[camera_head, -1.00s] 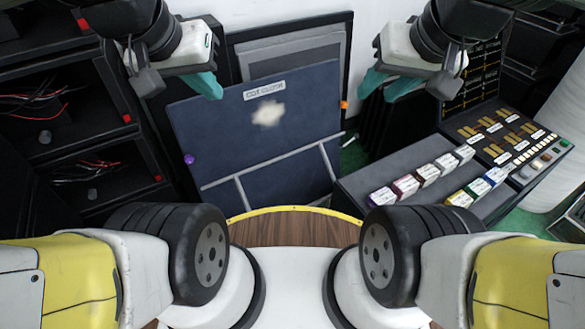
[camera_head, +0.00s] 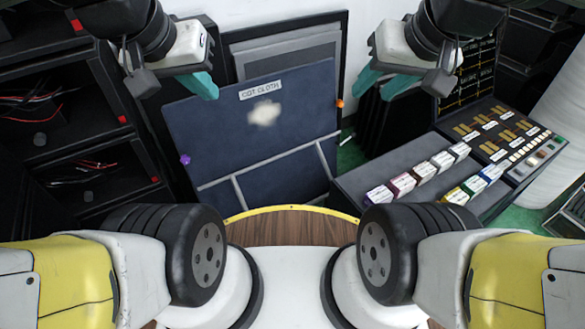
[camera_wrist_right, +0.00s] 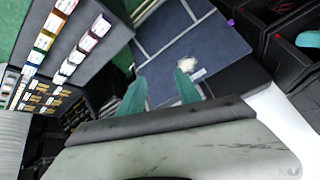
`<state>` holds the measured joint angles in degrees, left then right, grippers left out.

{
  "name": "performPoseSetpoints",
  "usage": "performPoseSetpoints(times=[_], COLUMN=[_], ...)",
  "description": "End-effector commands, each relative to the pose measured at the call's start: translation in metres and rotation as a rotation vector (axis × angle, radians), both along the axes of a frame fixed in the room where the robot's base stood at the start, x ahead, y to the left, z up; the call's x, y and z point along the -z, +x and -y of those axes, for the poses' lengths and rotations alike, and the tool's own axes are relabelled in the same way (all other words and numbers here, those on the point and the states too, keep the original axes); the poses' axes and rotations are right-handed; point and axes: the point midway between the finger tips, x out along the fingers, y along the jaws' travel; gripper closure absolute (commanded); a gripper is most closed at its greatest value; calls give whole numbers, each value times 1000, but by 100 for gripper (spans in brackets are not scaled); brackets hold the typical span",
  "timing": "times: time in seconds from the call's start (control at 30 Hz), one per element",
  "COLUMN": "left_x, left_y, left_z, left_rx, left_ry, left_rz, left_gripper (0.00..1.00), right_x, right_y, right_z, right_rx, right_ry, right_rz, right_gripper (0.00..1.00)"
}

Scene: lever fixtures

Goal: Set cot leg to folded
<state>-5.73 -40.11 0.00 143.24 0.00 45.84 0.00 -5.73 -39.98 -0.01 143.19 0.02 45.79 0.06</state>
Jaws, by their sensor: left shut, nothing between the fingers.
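The cot is a dark blue panel (camera_head: 225,130) with a "COT CLOTH" label and a pale patch, leaning in the middle of the head view. The grey bars of the cot leg (camera_head: 238,190) lie across its lower part, and they also show in the right wrist view (camera_wrist_right: 172,36). A purple knob (camera_head: 185,160) is on the panel's left edge and an orange one (camera_head: 340,103) on its right edge. My left gripper (camera_head: 208,92) is shut and empty above the panel's upper left. My right gripper (camera_head: 372,92) is open and empty, right of the panel; its fingers (camera_wrist_right: 160,82) stand apart.
A grey bench with several small boxes (camera_head: 403,184) and a switch panel (camera_head: 508,138) stands at the right. Black shelves with wires (camera_head: 80,165) stand at the left. A dark-framed grey board (camera_head: 300,45) is behind the cot. Green floor shows between cot and bench.

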Motion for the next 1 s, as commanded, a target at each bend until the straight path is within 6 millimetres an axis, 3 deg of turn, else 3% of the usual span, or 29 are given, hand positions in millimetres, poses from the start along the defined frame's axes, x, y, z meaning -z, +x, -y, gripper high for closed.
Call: performPoseSetpoints(times=[0.17,0.37,0.47,0.57,0.77,1.0], left_x=[0,0,0,0,0,0], left_y=[0,0,0,0,0,0], left_z=[0,0,0,0,0,0], left_rx=[0,0,0,0,0,0], left_ry=[0,0,0,0,0,0], left_rz=[0,0,0,0,0,0], left_gripper=[100,100,100,100,100,100], right_x=[2,22,42,68,141,260], right_y=[26,98,136,173,238,291], right_z=[-5,-20,-28,-36,-52,-70], right_rx=[32,136,199,265,408,587], right_ry=[36,121,162,195,246,277], right_rz=[-37,-127,-173,-217,-304,-397], right_gripper=[60,60,60,60,60,60])
